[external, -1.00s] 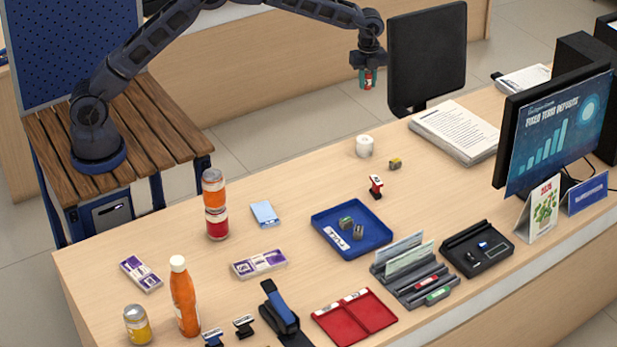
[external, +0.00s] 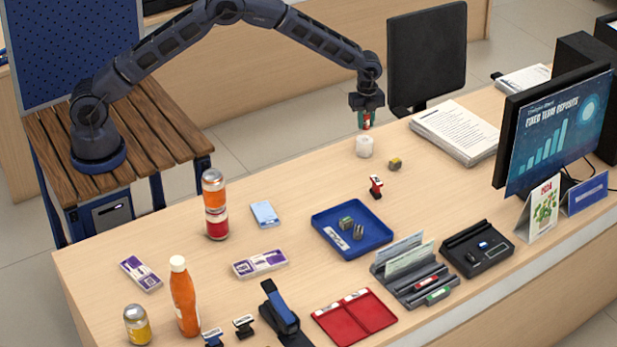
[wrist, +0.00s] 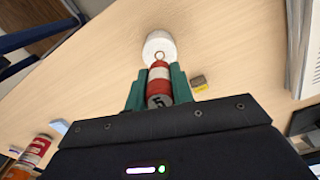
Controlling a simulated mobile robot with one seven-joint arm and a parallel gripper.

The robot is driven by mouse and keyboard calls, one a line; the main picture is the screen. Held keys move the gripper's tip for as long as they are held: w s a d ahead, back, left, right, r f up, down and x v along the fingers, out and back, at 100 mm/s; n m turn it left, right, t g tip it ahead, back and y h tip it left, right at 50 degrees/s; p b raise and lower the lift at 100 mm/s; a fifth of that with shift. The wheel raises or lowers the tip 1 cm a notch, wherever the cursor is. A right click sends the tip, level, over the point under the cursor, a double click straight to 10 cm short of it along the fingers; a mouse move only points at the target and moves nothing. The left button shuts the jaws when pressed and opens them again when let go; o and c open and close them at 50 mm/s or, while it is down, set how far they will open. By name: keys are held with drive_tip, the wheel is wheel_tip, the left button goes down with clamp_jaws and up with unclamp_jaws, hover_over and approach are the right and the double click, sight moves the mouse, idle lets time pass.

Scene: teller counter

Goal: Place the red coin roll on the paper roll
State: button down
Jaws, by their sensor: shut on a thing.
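My gripper (external: 366,119) is shut on the red coin roll, which shows as a red and white cylinder (wrist: 159,84) between the green fingers in the wrist view. In the external view only a bit of red shows between the fingers. The white paper roll (external: 364,147) stands upright on the counter, directly below my gripper in the external view. In the wrist view the paper roll (wrist: 160,45) shows just beyond the far end of the coin roll, partly covered by it. The coin roll appears held above the paper roll; I cannot tell whether they touch.
A small yellow and grey block (external: 395,164) sits right of the paper roll, with a red and white stamp-like item (external: 376,187) in front. A paper stack (external: 455,132) lies to the right. A blue tray (external: 323,216) stands nearer. Counter left of the paper roll is clear.

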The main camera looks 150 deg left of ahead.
sight(365, 139)
drive_tip(key=shift+f, duration=2.1)
drive_tip(key=c, duration=1.2)
unclamp_jaws()
drive_tip(key=shift+f, duration=0.15)
wheel_tip(365, 139, up, 12)
drive_tip(key=shift+r, duration=0.15)
